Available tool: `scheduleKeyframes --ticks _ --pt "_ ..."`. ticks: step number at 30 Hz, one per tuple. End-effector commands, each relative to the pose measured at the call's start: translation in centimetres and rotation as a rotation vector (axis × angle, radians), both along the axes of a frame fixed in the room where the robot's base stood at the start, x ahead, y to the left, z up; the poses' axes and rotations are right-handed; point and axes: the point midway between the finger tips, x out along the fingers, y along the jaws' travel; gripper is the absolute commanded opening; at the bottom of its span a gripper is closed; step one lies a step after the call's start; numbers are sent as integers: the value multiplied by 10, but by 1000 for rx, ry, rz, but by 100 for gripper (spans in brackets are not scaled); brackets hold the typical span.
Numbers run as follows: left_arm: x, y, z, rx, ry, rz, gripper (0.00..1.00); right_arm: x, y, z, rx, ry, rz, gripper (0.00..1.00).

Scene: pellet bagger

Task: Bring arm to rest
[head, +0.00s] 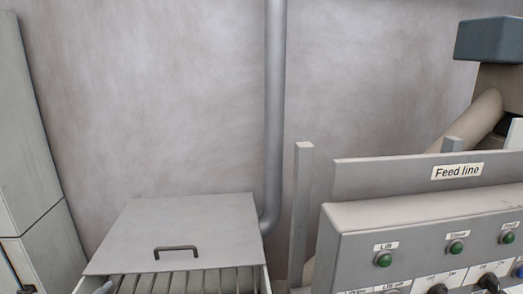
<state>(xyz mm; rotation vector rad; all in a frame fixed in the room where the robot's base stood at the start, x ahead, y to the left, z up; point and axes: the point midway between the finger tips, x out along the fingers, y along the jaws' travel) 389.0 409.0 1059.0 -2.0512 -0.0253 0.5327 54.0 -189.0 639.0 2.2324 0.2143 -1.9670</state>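Neither of my grippers shows in the head view, and no arm is clearly visible. Whether the arms are at rest cannot be told from this frame.
A control panel (425,233) labelled "Feed line" (457,171) fills the lower right, with green buttons and black knobs. A grey box with a handled lid (176,225) and slats below stands at lower centre. A vertical pipe (275,110) runs behind it. A grey cabinet (28,150) stands left.

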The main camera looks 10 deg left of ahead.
Motion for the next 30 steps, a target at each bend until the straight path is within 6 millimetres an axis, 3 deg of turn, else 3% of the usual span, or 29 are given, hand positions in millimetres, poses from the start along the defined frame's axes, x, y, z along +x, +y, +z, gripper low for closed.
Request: scheduleKeyframes --ticks 3,9,18,25,30 --pt "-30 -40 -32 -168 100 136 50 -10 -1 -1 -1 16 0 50" --pt "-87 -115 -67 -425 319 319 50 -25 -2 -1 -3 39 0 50" --pt "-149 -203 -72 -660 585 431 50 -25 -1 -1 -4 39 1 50" --pt "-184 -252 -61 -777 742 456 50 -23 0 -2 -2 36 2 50" --pt "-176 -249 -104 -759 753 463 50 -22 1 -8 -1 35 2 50"
